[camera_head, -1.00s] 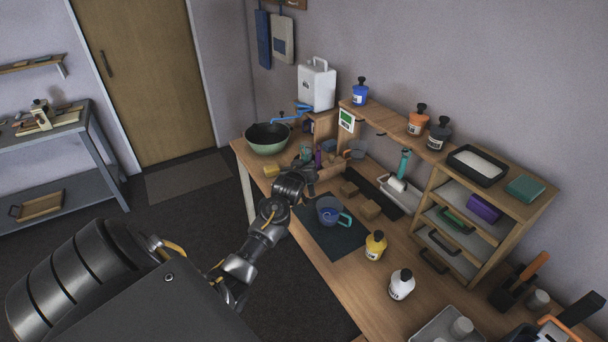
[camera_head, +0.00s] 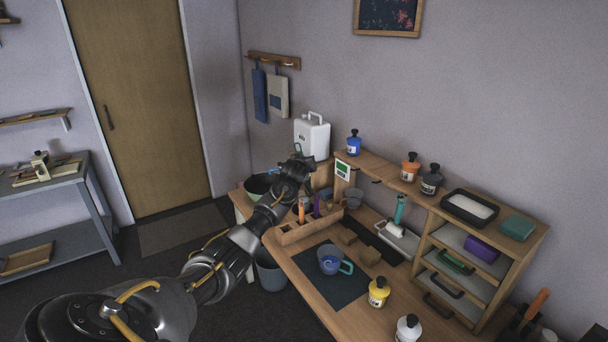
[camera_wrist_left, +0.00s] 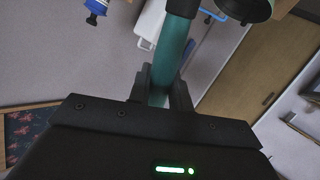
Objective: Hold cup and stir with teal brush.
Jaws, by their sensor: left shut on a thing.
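My left gripper (camera_head: 297,170) is raised over the far end of the bench, above the wooden tool holder and away from the cup. In the left wrist view, it (camera_wrist_left: 160,88) is shut on a teal handle, which I take as the teal brush (camera_wrist_left: 172,58). The brush's far end runs out of that view at the top. In the head view the brush is hidden behind the gripper. My right gripper is out of view.
The tool holder (camera_head: 292,236) keeps an orange and a purple tool. Shelves (camera_head: 470,262) rise on the right.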

